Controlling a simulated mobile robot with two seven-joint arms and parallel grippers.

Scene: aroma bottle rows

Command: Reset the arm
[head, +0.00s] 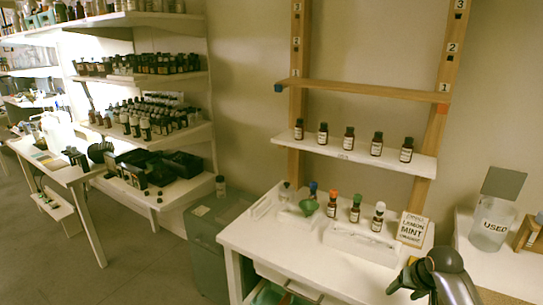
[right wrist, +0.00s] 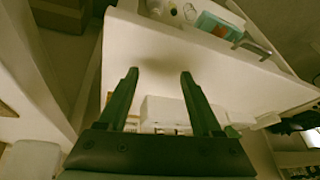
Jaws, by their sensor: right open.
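My right gripper (head: 402,284) is at the bottom right of the head view, in front of the right part of the white table (head: 262,240). In the right wrist view its two fingers (right wrist: 159,75) are spread apart with nothing between them. A white surface shows beyond the fingers. The gripper is apart from the bottles and holds nothing. My left gripper is in neither view.
Small brown bottles (head: 349,140) stand in a row on the shelf. Capped bottles (head: 355,208), a green funnel (head: 309,207) and a "LEMON MINT" card (head: 412,229) stand on the table. A "USED" jar (head: 491,225) is at right. A drawer (head: 268,293) is open below.

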